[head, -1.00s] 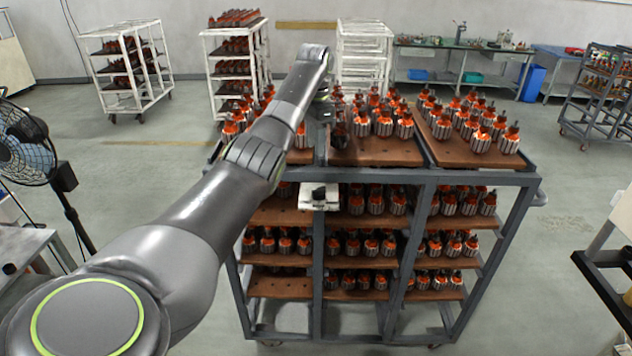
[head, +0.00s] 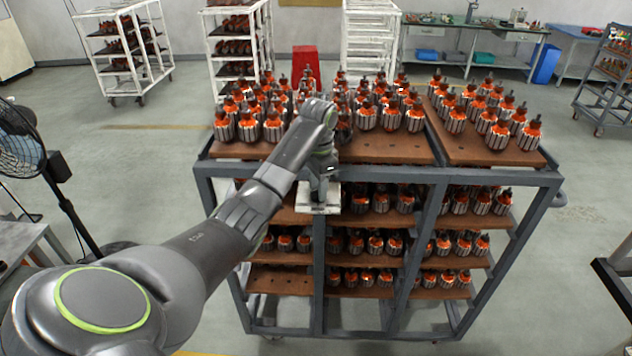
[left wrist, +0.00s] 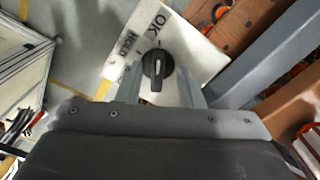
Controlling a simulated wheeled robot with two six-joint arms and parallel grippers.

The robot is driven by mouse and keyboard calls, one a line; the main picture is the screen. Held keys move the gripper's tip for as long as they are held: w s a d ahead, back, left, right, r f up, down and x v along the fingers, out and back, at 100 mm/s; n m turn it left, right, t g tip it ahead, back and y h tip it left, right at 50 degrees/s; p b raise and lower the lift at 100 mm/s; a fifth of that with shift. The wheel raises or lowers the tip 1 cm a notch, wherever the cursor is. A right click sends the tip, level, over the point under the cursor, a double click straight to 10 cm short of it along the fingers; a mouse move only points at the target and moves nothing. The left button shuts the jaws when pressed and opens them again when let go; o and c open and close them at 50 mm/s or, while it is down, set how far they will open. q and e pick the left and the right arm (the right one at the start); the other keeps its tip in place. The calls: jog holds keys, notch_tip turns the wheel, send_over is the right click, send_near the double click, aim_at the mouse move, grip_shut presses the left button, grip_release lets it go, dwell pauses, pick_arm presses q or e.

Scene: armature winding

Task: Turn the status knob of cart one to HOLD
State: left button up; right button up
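Cart one (head: 380,176) is the grey rack in front of me. A small white status plate (head: 306,208) sits on its near side, below the top rail. In the left wrist view the plate (left wrist: 203,59) bears the words OK and HOLD. The black status knob (left wrist: 157,64) has a pale pointer line, roughly upright in that picture; I cannot tell which word it selects. My left gripper (head: 319,192) points down at the plate and hides the knob in the head view. My right gripper is out of view.
The cart's wooden boards (head: 380,150) carry many orange and steel armatures close behind my left wrist. A black fan (head: 22,140) stands at the left. White racks (head: 370,50), a red stool (head: 305,62) and benches stand farther back on open floor.

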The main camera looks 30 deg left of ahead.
pick_arm(q)
jog(key=shift+s+d+r, duration=0.1)
jog(key=shift+s, duration=0.1)
jog(key=shift+c, duration=0.8)
grip_shut()
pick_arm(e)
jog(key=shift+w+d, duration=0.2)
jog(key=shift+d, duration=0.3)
pick_arm(q)
jog(key=shift+n, duration=0.3)
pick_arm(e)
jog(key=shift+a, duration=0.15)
pick_arm(q)
jog(key=shift+n, duration=0.7)
jog(key=n, duration=0.2)
jog(key=shift+n, duration=0.3)
jog(key=n, duration=0.5)
jog(key=shift+n, duration=1)
